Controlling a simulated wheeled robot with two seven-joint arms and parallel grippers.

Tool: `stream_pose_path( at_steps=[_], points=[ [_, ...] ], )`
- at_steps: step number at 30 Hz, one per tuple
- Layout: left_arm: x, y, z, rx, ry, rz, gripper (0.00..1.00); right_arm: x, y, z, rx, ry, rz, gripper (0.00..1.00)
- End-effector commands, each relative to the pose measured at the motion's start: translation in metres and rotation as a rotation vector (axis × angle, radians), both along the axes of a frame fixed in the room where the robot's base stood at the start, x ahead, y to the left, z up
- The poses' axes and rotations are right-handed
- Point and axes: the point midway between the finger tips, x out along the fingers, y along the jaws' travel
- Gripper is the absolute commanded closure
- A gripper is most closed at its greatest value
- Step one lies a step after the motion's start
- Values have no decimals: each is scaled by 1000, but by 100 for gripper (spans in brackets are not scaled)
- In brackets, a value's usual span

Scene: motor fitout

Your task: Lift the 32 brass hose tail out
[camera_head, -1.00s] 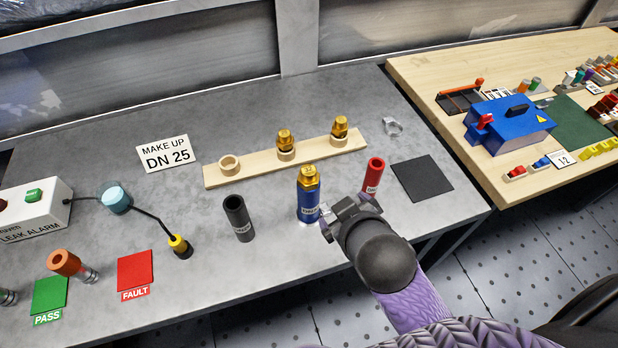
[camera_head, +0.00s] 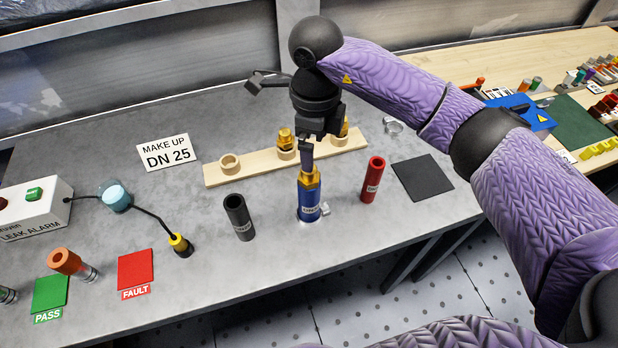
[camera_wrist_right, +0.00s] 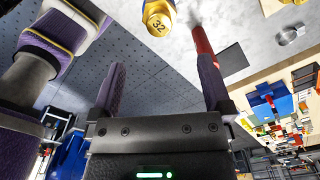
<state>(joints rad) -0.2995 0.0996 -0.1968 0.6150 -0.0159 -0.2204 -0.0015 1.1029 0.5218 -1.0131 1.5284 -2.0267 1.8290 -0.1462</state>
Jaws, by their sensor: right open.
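The brass hose tail (camera_head: 309,177) stands upright in the top of the blue hose (camera_head: 309,203) on the grey bench. In the right wrist view the brass tail (camera_wrist_right: 158,18) shows its end marked 32. My right gripper (camera_head: 306,155) is directly above the tail in the head view, pointing down, and hides part of its top. In the right wrist view its two fingers are apart (camera_wrist_right: 160,68), with nothing between them; the tail is beyond the tips. A metal clamp (camera_head: 324,209) sits at the blue hose's right side. My left gripper is not seen.
A wooden rack (camera_head: 256,172) behind has an empty ring (camera_head: 229,164) and two brass tails, one partly hidden by my gripper. A black hose (camera_head: 238,217) and a red hose (camera_head: 373,179) flank the blue one. A dark mat (camera_head: 422,177) lies right.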

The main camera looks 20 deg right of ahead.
Motion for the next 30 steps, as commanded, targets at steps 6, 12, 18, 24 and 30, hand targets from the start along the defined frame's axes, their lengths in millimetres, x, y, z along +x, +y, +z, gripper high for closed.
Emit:
stream_pose_path(
  at_steps=[6, 12, 18, 24, 30],
  points=[
    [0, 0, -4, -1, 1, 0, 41, 1, 4, -50, 5, 6, 2, 0],
    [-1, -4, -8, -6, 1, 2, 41, 4, 6, -84, 8, 2, 2, 0],
    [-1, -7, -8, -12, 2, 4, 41, 4, 6, -87, 8, 1, 3, 0],
    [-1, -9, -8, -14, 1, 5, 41, 5, 6, -86, 8, 1, 3, 34],
    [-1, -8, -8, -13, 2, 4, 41, 4, 6, -86, 9, 0, 3, 76]
  ],
)
